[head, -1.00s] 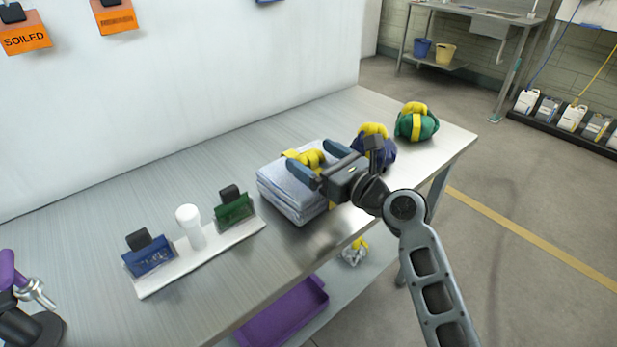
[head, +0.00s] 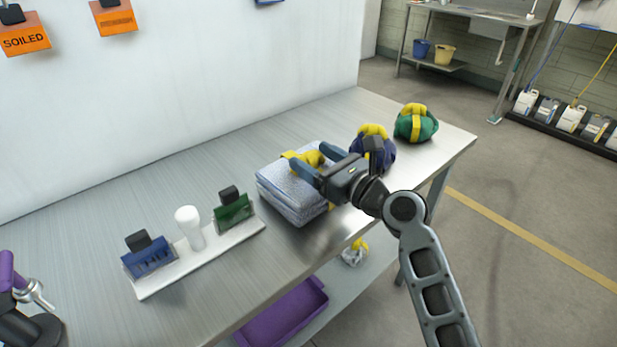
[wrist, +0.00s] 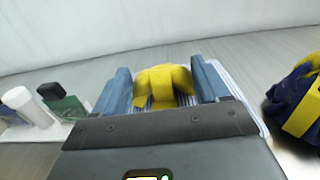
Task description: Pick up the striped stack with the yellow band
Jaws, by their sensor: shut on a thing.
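The striped stack (head: 283,197) is a folded pile of pale blue-grey cloth on the metal table, with a yellow band (head: 310,158) knotted on its top. It also shows in the wrist view, with the yellow knot (wrist: 163,84) between my fingers. My gripper (head: 312,161) is shut on the yellow band, one blue finger on each side of the knot. The stack appears to rest on the table. The stack's right side is partly hidden by my gripper.
A dark blue bundle (head: 385,155) with a yellow strap stands close right of the stack, and a green one (head: 415,127) beyond it. A white rack (head: 205,258) with tags and a white knob lies left. A purple tray (head: 285,315) is on the lower shelf.

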